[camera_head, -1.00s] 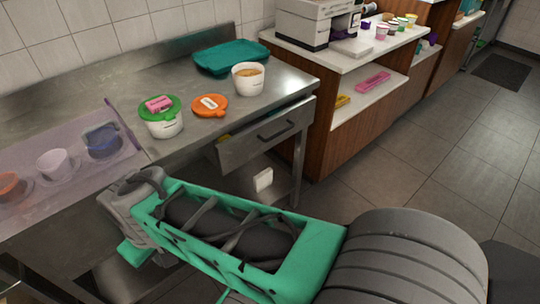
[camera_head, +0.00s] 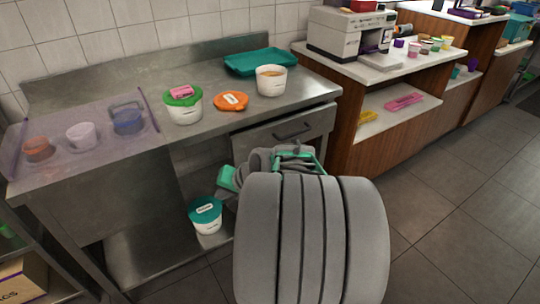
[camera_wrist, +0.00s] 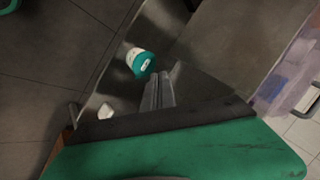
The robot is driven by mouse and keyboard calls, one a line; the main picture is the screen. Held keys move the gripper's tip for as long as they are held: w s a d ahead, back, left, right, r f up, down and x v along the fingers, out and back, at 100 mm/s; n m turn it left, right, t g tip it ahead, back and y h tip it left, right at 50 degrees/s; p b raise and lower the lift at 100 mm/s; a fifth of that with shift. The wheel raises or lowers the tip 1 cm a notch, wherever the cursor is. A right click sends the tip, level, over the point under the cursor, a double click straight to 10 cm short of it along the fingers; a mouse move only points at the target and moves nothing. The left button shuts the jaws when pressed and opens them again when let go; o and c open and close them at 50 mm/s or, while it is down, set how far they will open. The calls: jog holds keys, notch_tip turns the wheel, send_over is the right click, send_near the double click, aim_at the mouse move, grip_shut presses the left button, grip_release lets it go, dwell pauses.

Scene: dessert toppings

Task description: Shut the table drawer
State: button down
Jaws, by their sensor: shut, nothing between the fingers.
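The table drawer (camera_head: 262,140) is under the right end of the steel table, with a dark bar handle (camera_head: 292,131) on its front. Its front sits close under the tabletop edge and no opening shows above it. It looks shut or nearly so; a small gap cannot be ruled out. My arm covers its lower part. My gripper (camera_wrist: 164,75) shows in the wrist view with its fingers together and empty, above the lower shelf. In the head view the fingers are hidden behind my arm, in front of and below the drawer.
The steel tabletop (camera_head: 225,128) holds a green-lidded tub (camera_head: 183,108), an orange lid (camera_head: 231,101), an open white tub (camera_head: 271,82) and a teal tray (camera_head: 258,62). A teal-lidded tub (camera_head: 206,216) stands on the lower shelf. A wooden counter (camera_head: 365,150) stands right. Floor at right is clear.

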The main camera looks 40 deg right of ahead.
aim_at(264, 138)
jog(key=s+d+r+m+t+h+b, duration=0.1)
jog(key=s+d+m+t+h, duration=0.1)
jog(key=d+m, duration=0.35)
jog(key=s+d+m+t+h+b, duration=0.1)
jog(key=s+d+m+t, duration=0.1)
jog(key=d, duration=0.7)
jog(key=s+d+r+m+t+h+b, duration=0.1)
jog(key=s+d+m+t+h, duration=0.15)
jog(key=d, duration=0.45)
jog(key=shift+m+y, duration=0.35)
jog(key=shift+m, duration=0.05)
jog(key=x, duration=0.4)
jog(key=b+x, duration=0.1)
jog(key=x, duration=0.4)
jog(key=r+b+x, duration=0.1)
jog(key=x, duration=0.3)
jog(key=shift+w+d, duration=0.2)
jog(key=shift+w, duration=0.2)
jog(key=shift+w+d, duration=0.1)
jog(key=shift+w, duration=0.2)
jog(key=shift+w+r, duration=0.15)
jog(key=shift+w, duration=0.15)
jog(key=w, duration=0.2)
jog(key=w+d+p, duration=0.1)
jog(key=w, duration=0.1)
jog(key=shift+w+r, duration=0.1)
